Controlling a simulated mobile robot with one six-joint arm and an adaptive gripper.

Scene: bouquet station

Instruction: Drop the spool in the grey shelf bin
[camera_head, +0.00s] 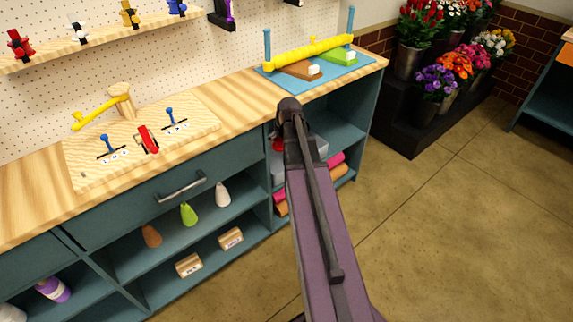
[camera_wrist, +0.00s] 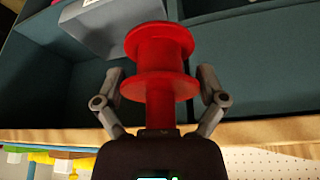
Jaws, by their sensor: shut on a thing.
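The red spool (camera_wrist: 158,48) is held between the two fingers of my gripper (camera_wrist: 160,84) in the wrist view. A bit of the spool's red (camera_head: 277,146) shows left of my arm in the head view. The grey bin (camera_wrist: 92,30) is beyond the spool at the upper left of the wrist view. In the head view the bin (camera_head: 321,147) shows partly on a shelf under the counter, right of my arm. The spool is apart from the bin's inside as far as I can see. My arm hides the gripper and much of the bin in the head view.
The wooden counter (camera_head: 235,115) lies above the open teal shelves (camera_head: 345,128). Pink and orange rolls (camera_head: 338,172) lie on the lower shelf. A yellow roll (camera_head: 310,50) on a blue stand is on the counter. Open floor (camera_head: 440,220) is at the right.

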